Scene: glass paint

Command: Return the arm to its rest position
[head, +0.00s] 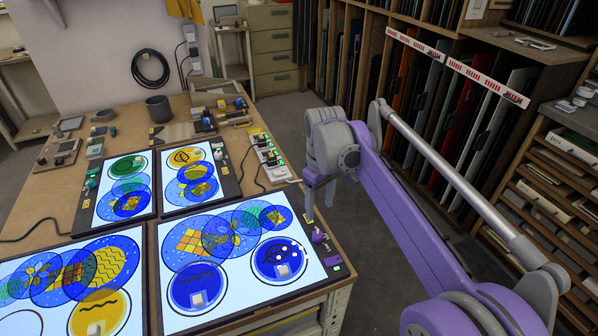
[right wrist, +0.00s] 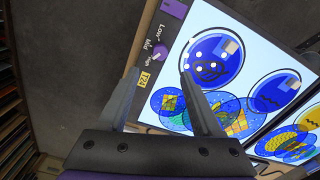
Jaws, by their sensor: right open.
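My right arm (head: 400,210), purple and grey, reaches in from the lower right of the head view. Its gripper (head: 319,198) points down near the right edge of the table, by the front right light panel (head: 215,318). In the right wrist view the two dark fingers (right wrist: 159,76) stand apart with nothing between them. Behind them show the lit panel and a dark control strip with a purple knob (right wrist: 160,50). My left gripper is in neither view.
The wooden table (head: 60,190) carries several lit panels with blue, green and yellow painted glass discs. Shelving (head: 540,190) lines the right. Bare floor (head: 375,230) lies between table and shelves.

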